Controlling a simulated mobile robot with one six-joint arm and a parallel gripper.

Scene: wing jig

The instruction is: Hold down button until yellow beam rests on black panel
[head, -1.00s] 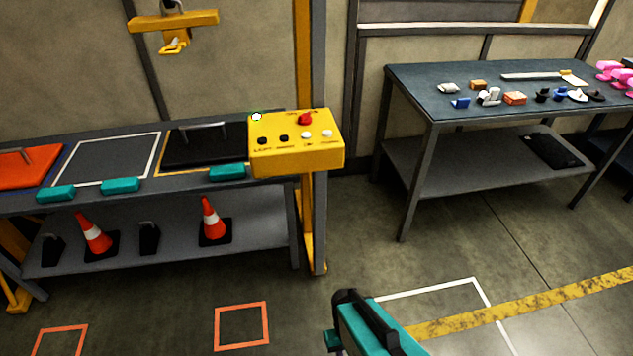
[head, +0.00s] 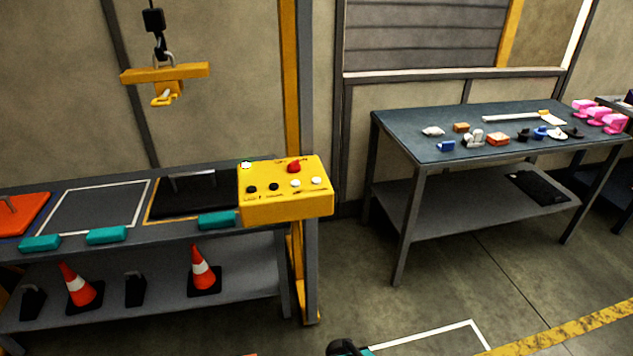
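The yellow beam (head: 190,71) hangs level from a black hoist block (head: 154,20) at the upper left of the head view, with a small yellow hook under it. The black panel (head: 178,204) lies on the bench, with a handle on top. The beam is clearly above it and apart. My gripper is not in view, and nothing is seen touching the buttons.
An orange panel (head: 30,211) and a white-outlined empty space (head: 97,206) are left on the bench. Teal blocks (head: 107,235) line its front edge. Cones (head: 203,270) stand on the lower shelf. A table (head: 400,131) with small parts is at right. Open floor lies in front.

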